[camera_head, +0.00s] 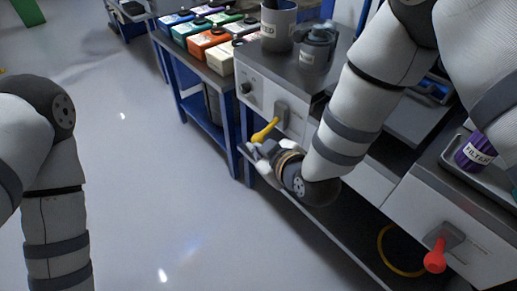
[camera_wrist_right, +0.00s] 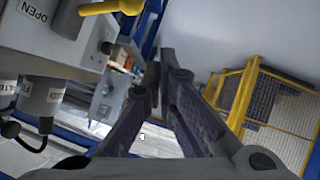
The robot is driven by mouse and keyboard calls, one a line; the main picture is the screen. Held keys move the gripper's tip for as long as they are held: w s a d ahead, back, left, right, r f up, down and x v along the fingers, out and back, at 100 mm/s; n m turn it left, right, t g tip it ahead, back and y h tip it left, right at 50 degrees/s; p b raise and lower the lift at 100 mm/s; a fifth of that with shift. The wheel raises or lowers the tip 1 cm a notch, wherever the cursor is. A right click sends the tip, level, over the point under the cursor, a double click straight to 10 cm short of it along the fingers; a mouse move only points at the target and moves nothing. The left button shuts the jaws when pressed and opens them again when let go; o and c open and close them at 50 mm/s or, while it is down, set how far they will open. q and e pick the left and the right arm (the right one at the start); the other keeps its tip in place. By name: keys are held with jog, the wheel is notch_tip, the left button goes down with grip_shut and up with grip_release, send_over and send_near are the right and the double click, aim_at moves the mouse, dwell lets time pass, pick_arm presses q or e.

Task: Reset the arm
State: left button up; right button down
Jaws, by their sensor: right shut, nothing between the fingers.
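My right arm (camera_head: 345,115) reaches in from the upper right and bends at the lower middle. Its right gripper (camera_head: 252,150) is beside the front of the grey machine, just below a yellow lever (camera_head: 265,131). In the right wrist view the fingers of my right gripper (camera_wrist_right: 168,65) converge at their tips, shut and empty. The yellow lever (camera_wrist_right: 112,7) shows there at the top left, apart from the fingers. My left arm (camera_head: 50,190) hangs at the left; its gripper is out of view.
The grey machine (camera_head: 265,85) carries a labelled grey cup (camera_head: 278,28) and a dark canister (camera_head: 316,50). Coloured boxes (camera_head: 208,42) line a blue-framed bench behind. A red lever (camera_head: 435,257) and a purple filter roll (camera_head: 474,153) are at right. Open floor (camera_head: 150,190) lies left.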

jog(key=s+d+f+m+g+h, duration=0.2)
jog(key=s+d+f+m+g, duration=0.15)
jog(key=s+d+f, duration=0.55)
jog(key=s+d+f+m+g+h, duration=0.1)
jog(key=s+d+m+g, duration=0.1)
jog(key=s, duration=0.8)
jog(key=s+d+f+m+g+h, duration=0.1)
jog(key=s+d+g, duration=0.3)
jog(key=s, duration=0.6)
jog(key=s+d+f+m+g, duration=0.3)
jog(key=s+d, duration=0.1)
jog(key=s, duration=0.6)
jog(key=shift+f+h, duration=0.25)
jog(key=shift+h, duration=0.15)
jog(key=shift+w, duration=0.1)
